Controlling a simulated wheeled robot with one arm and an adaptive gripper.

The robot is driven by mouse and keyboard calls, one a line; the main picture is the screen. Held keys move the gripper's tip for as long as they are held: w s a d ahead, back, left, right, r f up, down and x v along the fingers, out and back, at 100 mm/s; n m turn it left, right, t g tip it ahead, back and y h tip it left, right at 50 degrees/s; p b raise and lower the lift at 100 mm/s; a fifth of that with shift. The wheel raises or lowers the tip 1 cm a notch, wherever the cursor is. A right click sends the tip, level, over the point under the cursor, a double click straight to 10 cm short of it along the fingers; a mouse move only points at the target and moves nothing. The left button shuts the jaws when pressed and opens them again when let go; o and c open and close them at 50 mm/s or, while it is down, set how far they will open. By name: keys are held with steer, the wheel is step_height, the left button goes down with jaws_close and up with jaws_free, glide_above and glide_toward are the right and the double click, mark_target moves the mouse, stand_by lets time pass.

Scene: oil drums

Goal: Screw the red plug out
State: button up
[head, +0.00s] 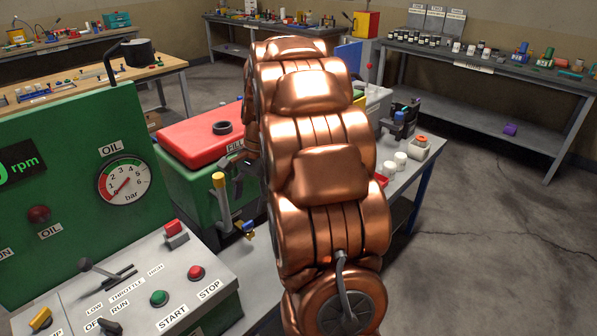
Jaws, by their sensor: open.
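I cannot make out a red plug in the head view; my copper-coloured arm covers the middle of the picture and may hide it. The green engine block (190,195) with a red cover (190,138) stands left of my arm. A black ring (222,127) lies on the cover, and a partly covered FILL label (236,146) is near its edge. My gripper (242,175) shows only in part, as dark grey fingers by the engine's right side, open. It is just right of a pipe with a yellow top (218,180). What is between the fingers is hidden.
A green panel with an oil gauge (125,181) and a grey control desk (130,290) with START and STOP buttons stand at the left front. A small brass valve with a blue handle (247,227) is low on the engine. A bench (432,150) holds white jars.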

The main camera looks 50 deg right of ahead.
steer(key=w+d+f+m+t+p, duration=0.15)
steer(key=d+m, duration=0.25)
steer(key=d, duration=0.6)
steer(key=w+d+f+m+t, duration=0.1)
steer(key=d+f+m, duration=0.25)
steer(key=d, duration=0.65)
steer(key=shift+m+y, duration=0.25)
steer(key=shift+y, duration=0.15)
steer(key=shift+p+x, duration=0.85)
steer(key=shift+x, duration=3)
steer(key=shift+d, duration=0.1)
steer(key=shift+c, duration=0.2)
steer(key=c, duration=1.2)
steer(key=n+g+b, duration=0.2)
steer(key=n, duration=0.3)
steer(key=shift+f+b, duration=0.15)
steer(key=shift+b, duration=0.15)
steer(key=shift+c, duration=0.2)
steer(key=shift+n+g+y, duration=0.3)
steer(key=shift+n+g, duration=0.05)
steer(key=shift+n, duration=0.25)
